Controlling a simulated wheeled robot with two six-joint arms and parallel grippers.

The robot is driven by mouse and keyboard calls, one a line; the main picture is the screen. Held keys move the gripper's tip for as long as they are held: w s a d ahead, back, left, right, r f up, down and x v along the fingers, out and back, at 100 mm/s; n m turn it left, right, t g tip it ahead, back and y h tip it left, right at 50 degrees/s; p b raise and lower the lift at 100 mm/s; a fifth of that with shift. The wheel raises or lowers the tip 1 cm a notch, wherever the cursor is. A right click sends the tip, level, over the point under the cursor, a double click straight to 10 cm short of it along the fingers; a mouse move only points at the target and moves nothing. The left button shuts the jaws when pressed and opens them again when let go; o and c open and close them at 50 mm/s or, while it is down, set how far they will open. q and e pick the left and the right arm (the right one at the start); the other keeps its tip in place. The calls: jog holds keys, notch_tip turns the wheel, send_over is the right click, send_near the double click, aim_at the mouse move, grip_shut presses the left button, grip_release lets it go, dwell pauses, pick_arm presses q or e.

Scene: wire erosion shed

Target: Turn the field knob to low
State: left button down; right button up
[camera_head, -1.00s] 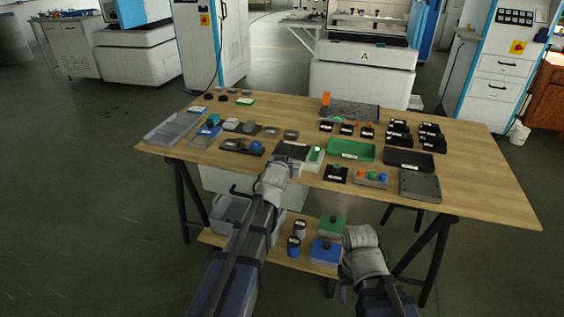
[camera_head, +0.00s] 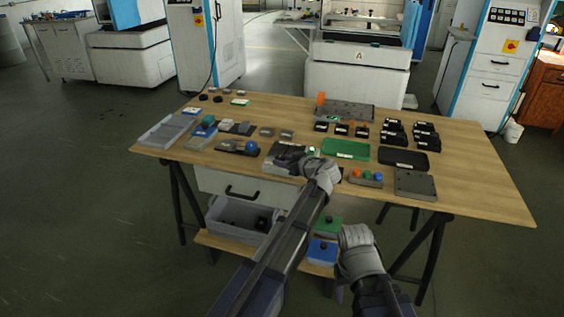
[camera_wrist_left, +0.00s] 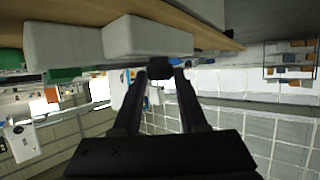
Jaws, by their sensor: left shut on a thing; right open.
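The field knob is most likely the dark round knob (camera_wrist_left: 160,68) between the fingertips in the left wrist view. My left gripper (camera_wrist_left: 160,78) is shut on it. In the head view, my left gripper (camera_head: 320,166) is at the table's front edge and hides the knob and most of its small dark plate. The knob's marks and pointer cannot be read in either view. My right gripper (camera_head: 358,236) is low in front of the table, away from everything on top; it is open, though its fingers are hard to make out.
The wooden table (camera_head: 470,190) carries a green tray (camera_head: 345,149), a black tray (camera_head: 403,158), a grey block with coloured knobs (camera_head: 366,178) and a grey plate (camera_head: 415,184) right of my left gripper. A grey bin (camera_head: 235,222) and a blue box (camera_head: 323,251) are on the lower shelf.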

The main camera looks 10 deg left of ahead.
pick_arm(q)
jog(key=n+g, duration=0.1)
jog(key=w+n+g+y, duration=0.1)
jog(key=n+g, duration=0.1)
jog(key=n+g+y, duration=0.1)
jog(key=shift+w+d+f+g, duration=0.1)
jog(key=shift+w+d+g, duration=0.1)
jog(key=shift+d+g, duration=0.15)
jog(key=shift+w+n+g+y, duration=0.1)
jog(key=shift+n+g+y, duration=0.4)
jog(key=shift+n+g, duration=1.2)
jog(key=shift+g, duration=0.25)
jog(key=shift+c, duration=2.2)
grip_release()
